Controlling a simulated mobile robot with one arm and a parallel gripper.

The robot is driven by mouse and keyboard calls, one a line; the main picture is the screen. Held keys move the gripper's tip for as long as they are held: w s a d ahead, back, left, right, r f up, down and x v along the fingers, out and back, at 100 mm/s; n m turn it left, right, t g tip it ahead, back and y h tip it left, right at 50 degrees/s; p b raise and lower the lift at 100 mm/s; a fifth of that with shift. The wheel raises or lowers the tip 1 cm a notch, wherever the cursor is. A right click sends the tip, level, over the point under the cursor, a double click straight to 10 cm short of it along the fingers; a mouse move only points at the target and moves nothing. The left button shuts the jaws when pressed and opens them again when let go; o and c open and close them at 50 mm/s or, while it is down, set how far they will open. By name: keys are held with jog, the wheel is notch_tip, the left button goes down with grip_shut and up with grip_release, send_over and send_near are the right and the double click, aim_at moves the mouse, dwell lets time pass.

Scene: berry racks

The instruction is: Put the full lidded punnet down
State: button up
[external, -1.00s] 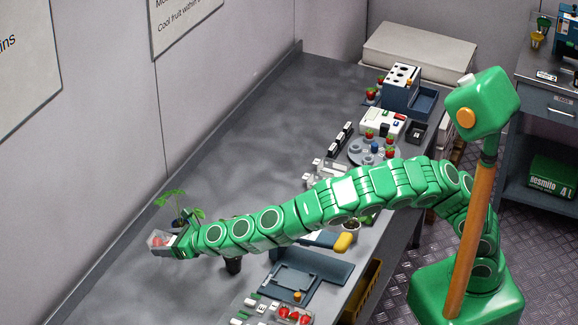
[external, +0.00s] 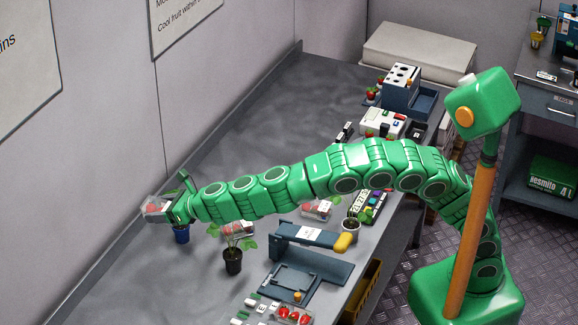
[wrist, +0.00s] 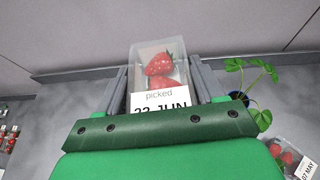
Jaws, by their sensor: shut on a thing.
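A clear lidded punnet (external: 157,205) with red strawberries is at the far left of the external view, in my gripper (external: 168,208). In the wrist view the punnet (wrist: 158,62) sits between the two grey fingers (wrist: 160,90), with a white label reading "picked" and a date ending in "JUN", partly hidden by my gripper. The gripper is shut on it. It appears held above the grey bench (external: 120,270), near the wall; the exact height is hard to tell.
A plant in a blue pot (external: 181,235) stands just below my gripper in the external view. A plant in a black pot (external: 232,260) and other labelled punnets (external: 238,229) (external: 317,209) stand to the right. The bench along the wall is clear.

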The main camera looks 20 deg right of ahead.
jog(key=shift+w+d+r+n+g+y, duration=0.35)
jog(key=shift+w+d+n+g+y, duration=0.3)
jog(key=shift+d+n+g, duration=0.2)
jog(key=w+d+n+g+y, duration=0.15)
jog(key=w+d, duration=0.35)
jog(key=d, duration=1)
jog(key=w+d+f+n+g, duration=0.1)
jog(key=w+d+n+g, duration=0.25)
jog(key=d, duration=1.05)
jog(key=w+d+n+g, duration=0.15)
jog(key=w+d, duration=0.35)
jog(key=d, duration=1)
notch_tip(320, 180, down, 11)
jog(key=shift+g, duration=0.3)
jog(key=shift+w+a+f, duration=1.45)
jog(key=shift+w+f, duration=0.15)
jog(key=shift+w, duration=0.15)
jog(key=shift+w+a+f, duration=1.45)
jog(key=shift+w+f, duration=0.1)
jog(key=shift+w, duration=0.2)
jog(key=shift+w+a+f, duration=1.45)
jog(key=shift+w+f, duration=0.15)
jog(key=shift+w, duration=0.15)
jog(key=shift+a+f, duration=0.1)
